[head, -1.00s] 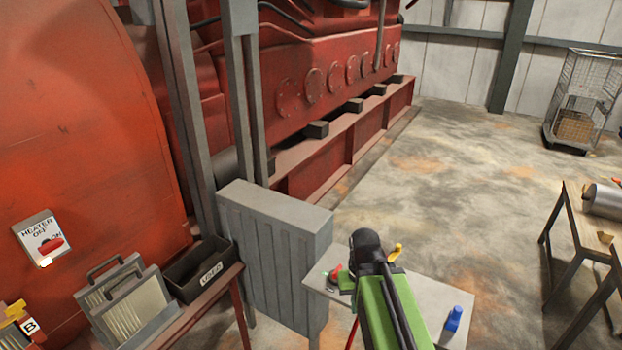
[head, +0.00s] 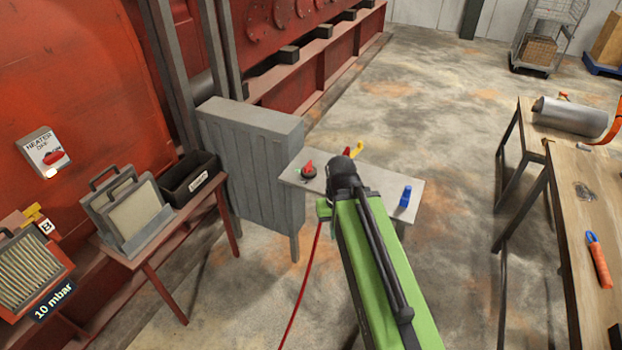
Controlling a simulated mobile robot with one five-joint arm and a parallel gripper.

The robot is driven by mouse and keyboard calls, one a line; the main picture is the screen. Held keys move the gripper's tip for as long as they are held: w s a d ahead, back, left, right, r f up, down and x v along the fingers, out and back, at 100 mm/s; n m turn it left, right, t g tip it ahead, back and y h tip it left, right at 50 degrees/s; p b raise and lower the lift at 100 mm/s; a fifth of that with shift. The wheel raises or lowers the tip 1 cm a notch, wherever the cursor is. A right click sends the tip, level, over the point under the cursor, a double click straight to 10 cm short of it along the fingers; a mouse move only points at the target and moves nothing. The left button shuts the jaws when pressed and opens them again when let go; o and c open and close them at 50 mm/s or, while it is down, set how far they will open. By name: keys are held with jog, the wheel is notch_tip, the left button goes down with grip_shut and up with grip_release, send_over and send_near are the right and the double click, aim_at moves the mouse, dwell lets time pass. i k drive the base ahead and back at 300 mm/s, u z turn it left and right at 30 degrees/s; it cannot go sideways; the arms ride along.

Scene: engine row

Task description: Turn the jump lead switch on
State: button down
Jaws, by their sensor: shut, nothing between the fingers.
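A small red rotary knob on a dark round base (head: 309,171) sits on the left part of a small grey table (head: 378,188). It looks like the jump lead switch; its marking is too small to read. My gripper (head: 343,168), at the dark far end of my green arm, is over this table, just right of the knob in the picture. It is shut and empty; its fingertips are mostly hidden by my wrist. I cannot tell whether it touches anything. A red lead (head: 304,285) hangs from the table to the floor.
A yellow handle (head: 357,148) and a blue object (head: 405,196) are also on the table. A grey ribbed cabinet (head: 250,165) stands close on the left. A wooden workbench (head: 585,200) is at right. Open floor lies between.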

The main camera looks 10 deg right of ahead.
aim_at(308, 168)
jog(key=u, duration=0.35)
jog(key=i, duration=1.25)
jog(key=u, duration=0.05)
jog(key=k, duration=1.4)
jog(key=z, duration=0.25)
jog(key=i, duration=1)
jog(key=z, duration=0.1)
